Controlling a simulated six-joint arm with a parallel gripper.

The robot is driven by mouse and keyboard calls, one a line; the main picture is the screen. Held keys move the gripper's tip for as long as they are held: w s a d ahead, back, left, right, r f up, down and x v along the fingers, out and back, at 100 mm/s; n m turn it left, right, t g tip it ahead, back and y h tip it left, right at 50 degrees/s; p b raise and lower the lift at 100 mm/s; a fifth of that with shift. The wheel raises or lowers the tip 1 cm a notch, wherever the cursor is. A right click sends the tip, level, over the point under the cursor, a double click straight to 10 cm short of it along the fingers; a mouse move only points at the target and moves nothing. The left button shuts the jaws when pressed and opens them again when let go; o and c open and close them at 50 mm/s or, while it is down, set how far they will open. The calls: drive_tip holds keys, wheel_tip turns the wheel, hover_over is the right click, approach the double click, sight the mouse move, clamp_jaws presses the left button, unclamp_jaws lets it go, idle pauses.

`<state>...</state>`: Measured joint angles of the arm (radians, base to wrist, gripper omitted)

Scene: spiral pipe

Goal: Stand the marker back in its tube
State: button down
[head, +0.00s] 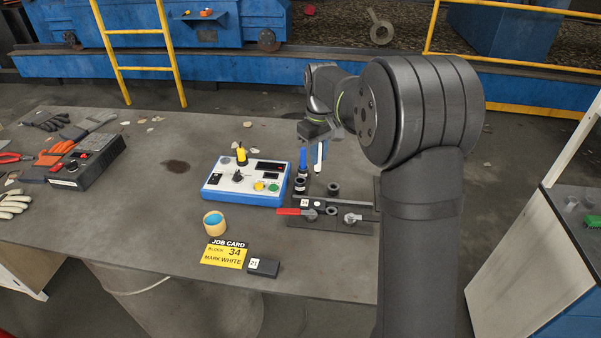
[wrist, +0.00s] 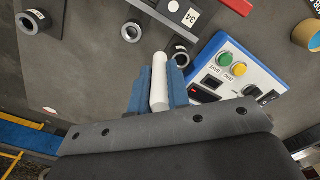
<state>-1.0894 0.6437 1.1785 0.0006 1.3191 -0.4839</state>
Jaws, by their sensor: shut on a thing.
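My gripper (head: 320,147) is shut on a white marker (wrist: 160,82), which stands between its blue fingers in the wrist view. In the head view the white marker (head: 316,159) hangs roughly upright above the dark fixture. An open dark tube (head: 333,189) stands to the right, apart from the held marker. In the wrist view an empty tube (wrist: 131,32) lies up and left of the marker's end, and another ring-shaped tube (wrist: 33,22) is further left.
A white-and-blue control box (head: 246,181) stands left of the fixture. A block labelled 34 (wrist: 190,17) and a red handle (head: 292,211) are in front. A yellow job card (head: 225,253), a round pot (head: 214,223) and block 21 (head: 263,268) lie nearer. Open bench lies behind.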

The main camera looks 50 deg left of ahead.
drive_tip(key=shift+s+a+f, duration=0.45)
drive_tip(key=shift+a+f, duration=0.25)
drive_tip(key=shift+f, duration=0.45)
drive_tip(key=shift+s+a+f, duration=0.45)
drive_tip(key=shift+a+f, duration=0.25)
drive_tip(key=shift+f, duration=0.5)
drive_tip(key=shift+s+a+f, duration=0.45)
drive_tip(key=shift+a+f, duration=0.25)
drive_tip(key=shift+f, duration=0.45)
drive_tip(key=shift+f, duration=0.1)
drive_tip(key=c, duration=1.4)
unclamp_jaws()
drive_tip(key=shift+o, duration=0.2)
wheel_tip(320, 180, up, 12)
